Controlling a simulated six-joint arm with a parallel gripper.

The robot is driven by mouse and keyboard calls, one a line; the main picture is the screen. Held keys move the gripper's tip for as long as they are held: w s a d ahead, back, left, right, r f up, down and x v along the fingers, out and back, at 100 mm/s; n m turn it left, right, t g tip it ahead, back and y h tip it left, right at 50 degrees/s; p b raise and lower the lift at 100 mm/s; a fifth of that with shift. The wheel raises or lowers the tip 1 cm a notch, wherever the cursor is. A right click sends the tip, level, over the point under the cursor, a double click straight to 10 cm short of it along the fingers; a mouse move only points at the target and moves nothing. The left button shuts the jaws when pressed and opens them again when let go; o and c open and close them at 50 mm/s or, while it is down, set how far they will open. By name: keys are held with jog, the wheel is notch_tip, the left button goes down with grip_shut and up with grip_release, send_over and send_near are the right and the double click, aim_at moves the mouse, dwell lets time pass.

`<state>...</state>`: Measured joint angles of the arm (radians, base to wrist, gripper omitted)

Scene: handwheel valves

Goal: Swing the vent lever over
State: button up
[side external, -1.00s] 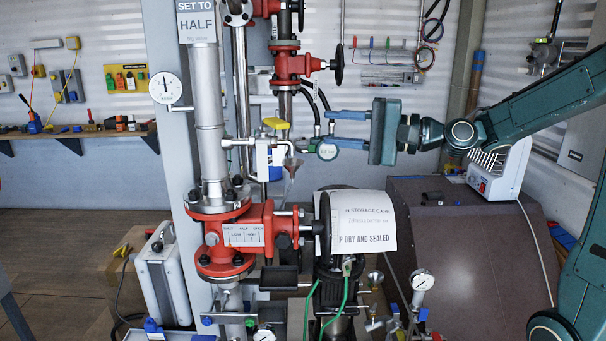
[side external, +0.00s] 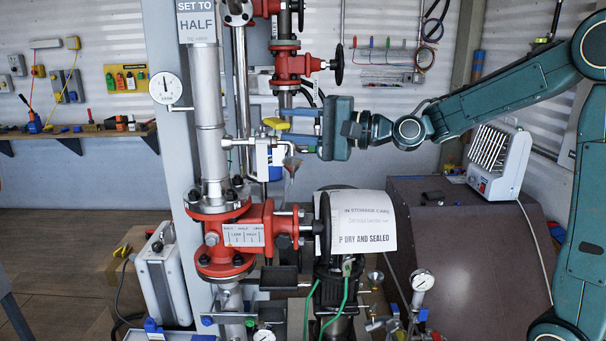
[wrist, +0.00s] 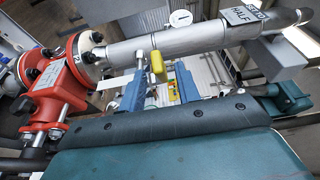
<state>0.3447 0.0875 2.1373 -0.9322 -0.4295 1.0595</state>
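The vent lever is a yellow handle (side external: 275,123) on top of a small white valve body beside the grey vertical pipe. It also shows in the wrist view (wrist: 157,66), between and just beyond my blue fingers. My gripper (side external: 284,126) comes from the right with one finger above the other in the side view. The fingers are apart, and the lever's right end appears at the gap between their tips. I cannot tell whether either finger touches it. The gripper also shows in the wrist view (wrist: 158,82).
A red flanged valve (side external: 240,236) with a black handwheel (side external: 323,227) is below. Another red valve (side external: 292,66) with a handwheel is above. A pressure gauge (side external: 165,88) is on the left. A "SET TO HALF" sign (side external: 196,22) hangs on the pipe.

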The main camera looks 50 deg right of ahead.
aim_at(267, 123)
jog(key=shift+x, duration=2.75)
grip_shut()
